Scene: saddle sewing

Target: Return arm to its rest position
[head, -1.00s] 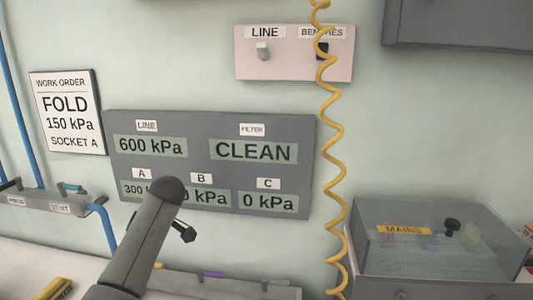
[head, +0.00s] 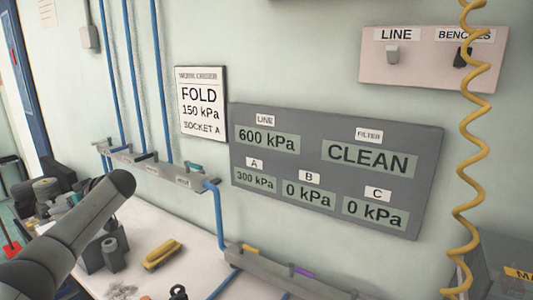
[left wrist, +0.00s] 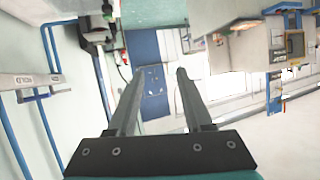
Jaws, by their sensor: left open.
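My left arm (head: 75,228) comes in from the lower left in the head view, a grey link with a dark rounded end in front of the bench. I cannot make out its gripper there. In the left wrist view my left gripper (left wrist: 161,72) shows two dark parallel fingers, spread apart, with nothing between them. Beyond the fingers is a blue door-like panel (left wrist: 150,85), well away from them. My right arm and right gripper are not in view.
The wall holds a work order sign (head: 201,105), a grey pressure panel (head: 335,170) and a pink switch plate (head: 432,60). A yellow coiled hose (head: 473,170) hangs at right. A yellow object (head: 162,254) lies on the white bench (head: 195,250), with dark equipment (head: 112,254) beside my arm.

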